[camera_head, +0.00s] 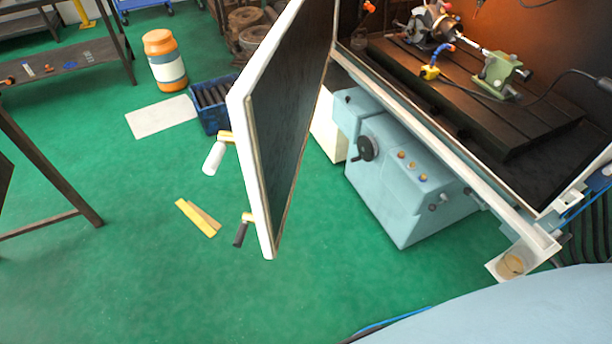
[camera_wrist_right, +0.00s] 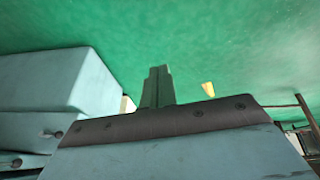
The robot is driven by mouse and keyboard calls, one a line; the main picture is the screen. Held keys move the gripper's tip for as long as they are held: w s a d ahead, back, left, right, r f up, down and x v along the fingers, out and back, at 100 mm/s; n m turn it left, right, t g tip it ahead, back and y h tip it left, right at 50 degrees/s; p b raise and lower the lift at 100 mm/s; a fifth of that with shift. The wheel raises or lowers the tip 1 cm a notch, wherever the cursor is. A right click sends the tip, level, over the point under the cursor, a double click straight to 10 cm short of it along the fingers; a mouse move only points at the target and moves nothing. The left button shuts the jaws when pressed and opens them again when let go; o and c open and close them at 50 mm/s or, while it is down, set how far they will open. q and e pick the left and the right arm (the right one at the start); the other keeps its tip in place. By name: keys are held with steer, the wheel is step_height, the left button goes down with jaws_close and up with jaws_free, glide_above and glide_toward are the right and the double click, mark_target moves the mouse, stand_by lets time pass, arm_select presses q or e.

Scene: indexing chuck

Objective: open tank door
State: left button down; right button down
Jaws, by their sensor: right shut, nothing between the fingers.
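The tank door (camera_head: 290,115) is a white-edged panel with a dark inner face in the head view. It stands swung out from the tank opening, jutting over the floor. A white handle (camera_head: 214,157) and a black-gripped handle (camera_head: 241,232) stick out from its outer side. The machine tank (camera_head: 560,170) is open, showing a dark bed inside. My right gripper (camera_wrist_right: 157,85) shows in the right wrist view, fingers together and empty, over green floor. It is not visible in the head view, so its distance to the door cannot be told. My left gripper is in neither view.
A light blue machine base (camera_head: 405,180) with a black handwheel (camera_head: 368,148) stands below the tank. A small tray (camera_head: 512,264) hangs at its front corner. A blue crate (camera_head: 212,106) and an orange-capped drum (camera_head: 165,62) stand behind the door.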

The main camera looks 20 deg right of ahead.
mark_target(269, 185)
steer(key=w+d+r+n+t+y+p, duration=0.3)
steer(key=w+r+t, duration=0.5)
steer(key=w+r, duration=1.35)
steer(key=s+a+r+n+g+y+p, duration=0.1)
steer(key=a+r+n+g+y, duration=0.3)
steer(key=r, duration=0.9)
steer(key=a+r+n+t+y, duration=0.1)
steer(key=a+r+n+y, duration=0.1)
steer(key=a+r+y, duration=0.8)
steer(key=shift+h, duration=0.9)
steer(key=w+a+r, duration=0.1)
steer(key=w+a, duration=0.1)
steer(key=w+a+p, duration=0.1)
steer(key=w+a, duration=0.1)
steer(key=w+a+r, duration=0.1)
steer(key=w+a, duration=0.2)
steer(key=shift+w+r+p, duration=0.1)
steer(key=shift+r+p, duration=0.2)
steer(key=shift+p, duration=0.05)
steer(key=shift+a, duration=0.15)
